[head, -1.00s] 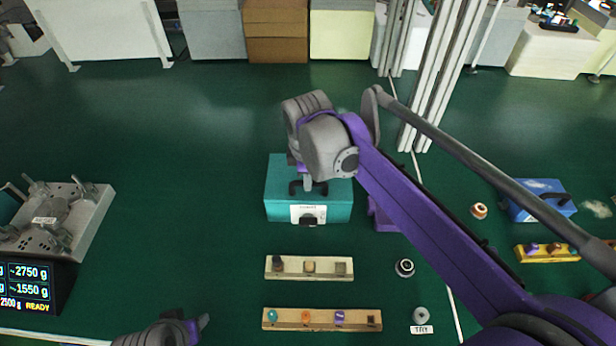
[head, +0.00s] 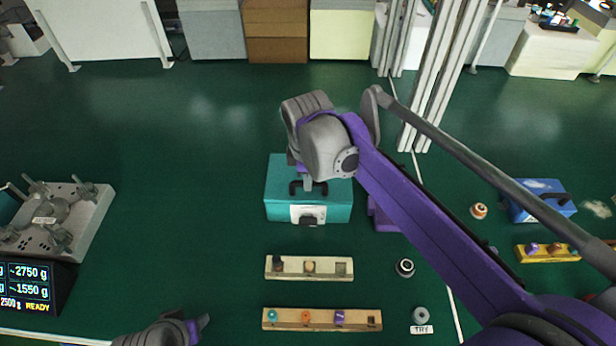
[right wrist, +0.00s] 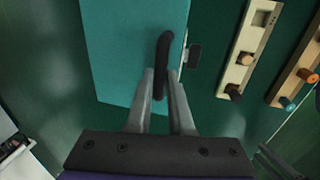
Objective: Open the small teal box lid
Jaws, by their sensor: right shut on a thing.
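The small teal box (head: 338,206) stands on the green surface in the middle of the head view, with a white label and a dark latch (head: 308,220) on its front. Its lid looks closed. My right gripper (head: 308,187) is above the box and partly hides its top. In the right wrist view the teal lid (right wrist: 120,50) fills the upper middle, and my right gripper (right wrist: 163,78) is shut on the black lid handle (right wrist: 164,55). My left gripper (head: 198,325) is at the bottom edge, away from the box; its jaws are unclear.
Two wooden strips with small parts, a nearer one (head: 290,325) and a farther one (head: 293,275), lie in front of the box. A purple block (head: 384,218) is close on its right. A grey fixture plate (head: 85,225) and a display (head: 30,285) are at left. The floor left of the box is clear.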

